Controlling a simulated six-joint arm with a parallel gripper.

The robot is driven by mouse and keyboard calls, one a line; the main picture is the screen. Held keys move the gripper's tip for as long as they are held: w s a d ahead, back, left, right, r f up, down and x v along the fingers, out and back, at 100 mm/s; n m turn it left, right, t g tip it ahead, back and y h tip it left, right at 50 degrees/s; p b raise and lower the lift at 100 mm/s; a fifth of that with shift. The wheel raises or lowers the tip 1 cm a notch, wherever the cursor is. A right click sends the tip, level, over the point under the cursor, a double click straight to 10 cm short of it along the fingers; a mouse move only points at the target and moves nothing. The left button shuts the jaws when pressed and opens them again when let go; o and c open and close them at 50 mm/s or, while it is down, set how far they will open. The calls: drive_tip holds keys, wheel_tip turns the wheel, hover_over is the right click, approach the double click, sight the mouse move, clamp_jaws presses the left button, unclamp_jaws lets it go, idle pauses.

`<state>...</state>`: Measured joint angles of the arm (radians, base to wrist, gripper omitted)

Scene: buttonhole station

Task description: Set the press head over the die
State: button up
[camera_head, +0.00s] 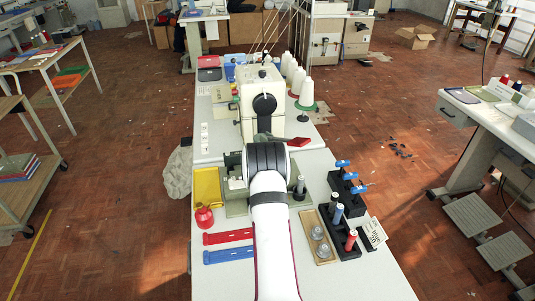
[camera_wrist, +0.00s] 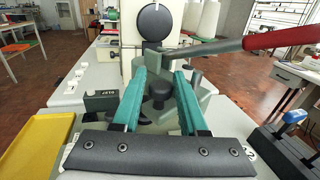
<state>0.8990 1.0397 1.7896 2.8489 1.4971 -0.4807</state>
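The press (camera_wrist: 172,55) stands straight ahead in the wrist view, a grey-green body with a long lever ending in a red grip (camera_wrist: 285,37) at right. The lever grip also shows in the head view (camera_head: 300,142). A dark rounded part, seemingly the press head (camera_wrist: 158,88), shows between the two teal fingers of my gripper (camera_wrist: 160,78). The fingers stand apart on either side of it, and I see no clear grip on it. The die cannot be made out; the fingers and the dark part cover that spot. In the head view my arm hides the fingers.
A black rack (camera_head: 346,218) with red and blue tools stands right of my arm, beside a wooden tray (camera_head: 318,236). A yellow tray (camera_head: 207,187), a red pot (camera_head: 204,217) and red and blue strips (camera_head: 228,255) lie left. A sewing machine (camera_head: 262,105) and thread cones stand behind.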

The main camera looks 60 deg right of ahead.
drive_tip(key=shift+o, duration=1.2)
drive_tip(key=shift+s, duration=0.1)
drive_tip(key=v, duration=1.5)
drive_tip(key=shift+s+a, duration=0.15)
drive_tip(key=shift+a, duration=0.15)
